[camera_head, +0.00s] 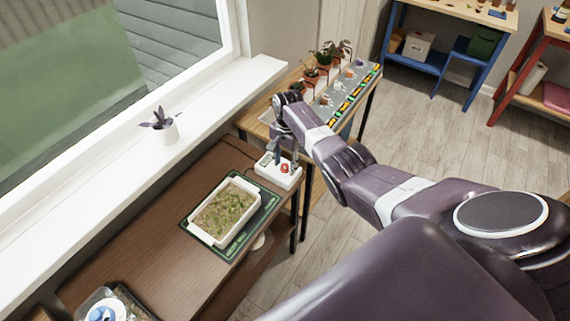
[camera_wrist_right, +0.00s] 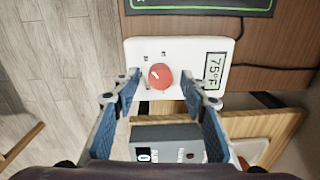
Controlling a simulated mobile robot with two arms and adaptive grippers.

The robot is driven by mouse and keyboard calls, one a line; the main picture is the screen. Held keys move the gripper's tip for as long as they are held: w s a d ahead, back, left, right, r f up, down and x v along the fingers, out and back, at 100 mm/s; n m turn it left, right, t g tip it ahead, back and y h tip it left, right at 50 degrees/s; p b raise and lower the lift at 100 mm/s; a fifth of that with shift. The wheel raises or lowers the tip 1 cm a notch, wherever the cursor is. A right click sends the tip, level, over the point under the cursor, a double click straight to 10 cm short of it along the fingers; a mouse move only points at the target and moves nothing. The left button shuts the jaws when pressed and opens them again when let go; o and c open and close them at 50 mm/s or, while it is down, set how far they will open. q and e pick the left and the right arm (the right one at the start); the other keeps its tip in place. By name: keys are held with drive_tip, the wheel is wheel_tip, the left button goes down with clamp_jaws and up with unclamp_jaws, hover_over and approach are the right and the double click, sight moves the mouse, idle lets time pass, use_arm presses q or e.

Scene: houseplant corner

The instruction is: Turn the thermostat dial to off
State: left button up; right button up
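The thermostat (camera_head: 284,177) is a white box at the far right corner of the brown table. It also shows in the right wrist view (camera_wrist_right: 196,50), with a screen (camera_wrist_right: 214,67) reading 75°F. Its red dial (camera_wrist_right: 160,76) has a white pointer mark; small marks beside it are too small to read. My right gripper (camera_wrist_right: 158,86) is open, one finger on each side of the dial with gaps to it. In the head view my right gripper (camera_head: 283,160) hangs over the thermostat. My left gripper is not in view.
A seedling tray (camera_head: 196,233) sits on a dark green mat (camera_head: 257,222) beside the thermostat. A potted plant (camera_head: 165,130) stands on the windowsill. A grey box (camera_wrist_right: 166,140) is below the thermostat in the wrist view. Cables run from the thermostat.

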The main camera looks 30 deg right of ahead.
clamp_jaws()
idle(0.3)
